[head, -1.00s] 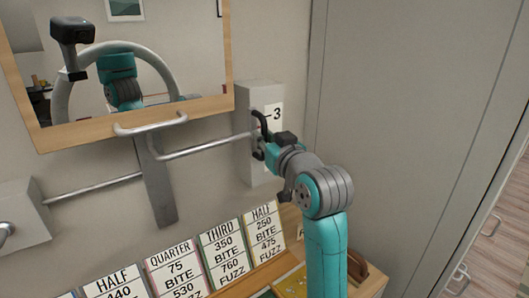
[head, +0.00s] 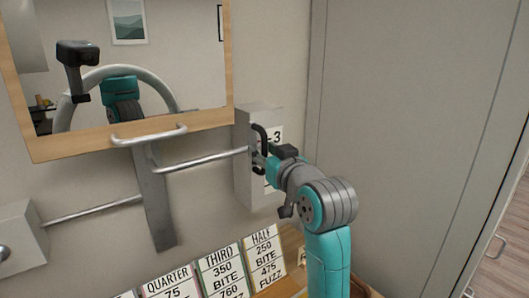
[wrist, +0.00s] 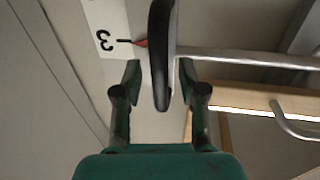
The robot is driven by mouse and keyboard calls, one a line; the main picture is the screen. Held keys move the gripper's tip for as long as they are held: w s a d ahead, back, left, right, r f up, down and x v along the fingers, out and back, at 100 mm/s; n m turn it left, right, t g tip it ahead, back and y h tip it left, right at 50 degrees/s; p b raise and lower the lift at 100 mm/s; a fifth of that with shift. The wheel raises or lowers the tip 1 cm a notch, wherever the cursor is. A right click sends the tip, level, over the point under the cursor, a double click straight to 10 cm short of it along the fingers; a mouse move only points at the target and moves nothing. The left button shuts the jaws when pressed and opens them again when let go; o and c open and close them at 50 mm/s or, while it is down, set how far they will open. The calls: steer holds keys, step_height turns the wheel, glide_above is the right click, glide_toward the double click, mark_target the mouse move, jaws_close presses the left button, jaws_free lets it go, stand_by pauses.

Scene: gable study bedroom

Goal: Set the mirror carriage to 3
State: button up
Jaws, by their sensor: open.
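A wood-framed mirror (head: 130,137) hangs on the wall. A silver rod (head: 200,160) runs from behind it to a pale box (head: 245,130) on the right. A black handle (head: 262,134) stands on the box beside a white scale strip marked 3 (head: 275,139). In the wrist view the black handle (wrist: 160,45) stands between the fingers of my open gripper (wrist: 160,82), with small gaps either side. A red pointer (wrist: 141,43) sits by the handle, in line or nearly in line with the mark of 3. In the head view my gripper (head: 261,156) partly hides the strip.
Several label cards (head: 220,272) stand on a wooden shelf below the box. Another pale box (head: 20,235) is on the wall at the left. A plain door or panel (head: 410,120) fills the right, with open floor beyond.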

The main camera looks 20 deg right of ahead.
steer(key=s+d, duration=0.1)
steer(key=s, duration=1)
steer(key=shift+s+d, duration=0.2)
steer(key=shift+s, duration=0.2)
